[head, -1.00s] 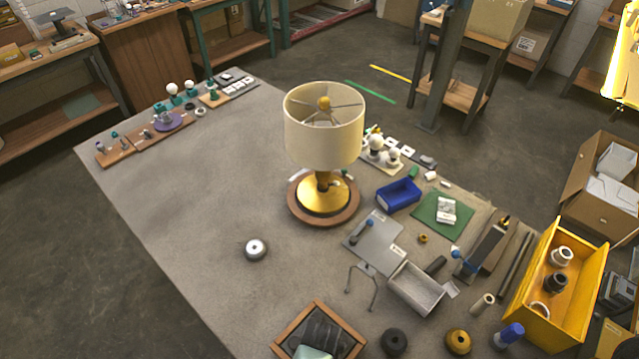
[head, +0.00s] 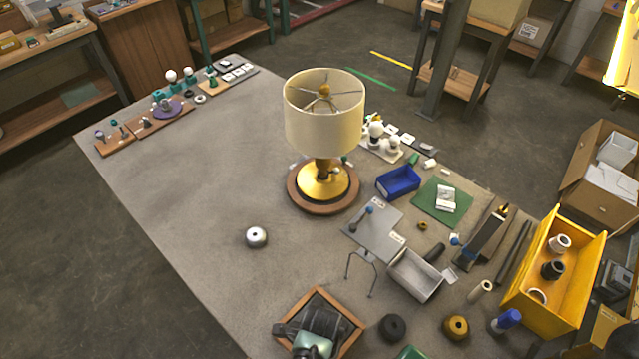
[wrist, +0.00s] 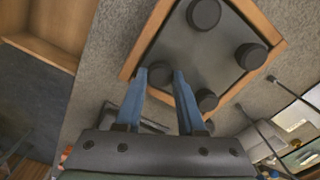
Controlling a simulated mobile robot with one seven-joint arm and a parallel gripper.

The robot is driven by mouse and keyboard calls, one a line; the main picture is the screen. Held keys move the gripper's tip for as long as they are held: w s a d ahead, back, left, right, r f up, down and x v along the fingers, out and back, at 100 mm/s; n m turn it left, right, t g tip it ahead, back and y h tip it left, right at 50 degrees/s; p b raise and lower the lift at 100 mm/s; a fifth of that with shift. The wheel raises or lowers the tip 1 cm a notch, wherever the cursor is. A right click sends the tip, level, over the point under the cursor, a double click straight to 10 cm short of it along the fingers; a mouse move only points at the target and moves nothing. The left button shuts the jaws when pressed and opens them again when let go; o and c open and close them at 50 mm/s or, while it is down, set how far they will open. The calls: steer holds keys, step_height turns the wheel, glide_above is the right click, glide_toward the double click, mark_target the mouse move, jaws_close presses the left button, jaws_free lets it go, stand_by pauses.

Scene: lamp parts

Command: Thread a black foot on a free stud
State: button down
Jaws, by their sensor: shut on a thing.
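A wood-rimmed tray (head: 350,324) stands at the near edge of the table in the head view. My gripper (wrist: 160,72) is over it, and its body covers most of the tray there. In the wrist view its blue fingers are closed around a black foot (wrist: 160,75) at the tray's side. More black feet (wrist: 204,14), (wrist: 251,56), (wrist: 207,99) rest on the grey tray floor. The lamp (head: 324,112) stands upright mid-table, with a gold base (head: 322,184) on a round wooden plate (head: 318,207). No stud can be made out.
A yellow crate (head: 570,305) stands farther right. The table's left middle is clear.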

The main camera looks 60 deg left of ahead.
steer(key=shift+s+d+f+m, duration=0.1)
steer(key=shift+s+f+m, duration=0.2)
steer(key=shift+m, duration=0.2)
steer(key=shift+m, duration=0.3)
steer(key=c, duration=0.9)
jaws_free()
steer(key=shift+m, duration=0.3)
steer(key=o, duration=0.5)
steer(key=shift+w, duration=0.25)
steer(key=shift+c, duration=0.2)
steer(key=shift+r, duration=0.1)
steer(key=shift+r, duration=0.1)
step_height(320, 180, up, 13)
steer(key=b, duration=0.1)
